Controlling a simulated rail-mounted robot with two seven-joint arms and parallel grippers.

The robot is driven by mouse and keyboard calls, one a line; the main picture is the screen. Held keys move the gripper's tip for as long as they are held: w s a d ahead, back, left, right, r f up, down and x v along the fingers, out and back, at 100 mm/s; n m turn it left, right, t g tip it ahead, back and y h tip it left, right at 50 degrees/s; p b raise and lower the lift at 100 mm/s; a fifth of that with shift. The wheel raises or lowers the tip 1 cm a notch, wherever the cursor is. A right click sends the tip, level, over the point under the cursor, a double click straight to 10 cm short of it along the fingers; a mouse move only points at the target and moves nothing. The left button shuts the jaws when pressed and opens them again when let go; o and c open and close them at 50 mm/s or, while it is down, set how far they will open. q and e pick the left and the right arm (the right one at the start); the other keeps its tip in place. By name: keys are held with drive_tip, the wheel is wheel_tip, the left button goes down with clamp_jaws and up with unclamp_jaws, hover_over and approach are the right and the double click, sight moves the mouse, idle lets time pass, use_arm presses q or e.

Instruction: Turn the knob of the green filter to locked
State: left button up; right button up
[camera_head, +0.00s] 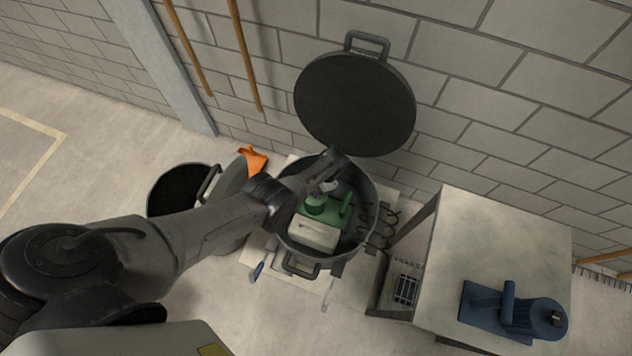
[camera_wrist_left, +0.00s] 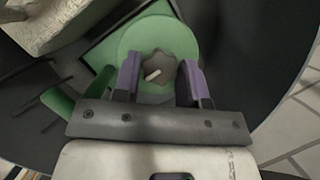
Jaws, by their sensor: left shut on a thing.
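The green filter (camera_head: 338,218) sits inside a round dark tub (camera_head: 375,205) with its lid up. In the left wrist view its round green top (camera_wrist_left: 150,40) carries a dark lobed knob (camera_wrist_left: 168,66) with a short pale mark, which points toward the lower left of that picture. My left gripper (camera_head: 327,188) reaches down into the tub over the filter. Its two purple-grey fingers (camera_wrist_left: 160,82) stand on either side of the knob and are shut on it. The locked and unlocked marks cannot be made out. My right gripper is not in view.
The tub's round lid (camera_head: 355,105) stands up against the block wall. A blue device (camera_head: 510,310) lies on the table (camera_head: 500,240) at right. A dark-filled bucket (camera_head: 180,190) and orange cloth (camera_head: 252,159) are at left.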

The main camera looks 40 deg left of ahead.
use_arm(q)
drive_tip(key=shift+m, duration=0.4)
drive_tip(key=o, duration=0.9)
drive_tip(key=shift+o, duration=0.2)
drive_tip(key=shift+r, duration=0.15)
drive_tip(key=shift+w+d+r+p, duration=0.1)
drive_tip(key=shift+r+p, duration=0.2)
drive_tip(key=p+v, duration=0.5)
drive_tip(key=v, duration=0.8)
drive_tip(key=shift+d, duration=0.15)
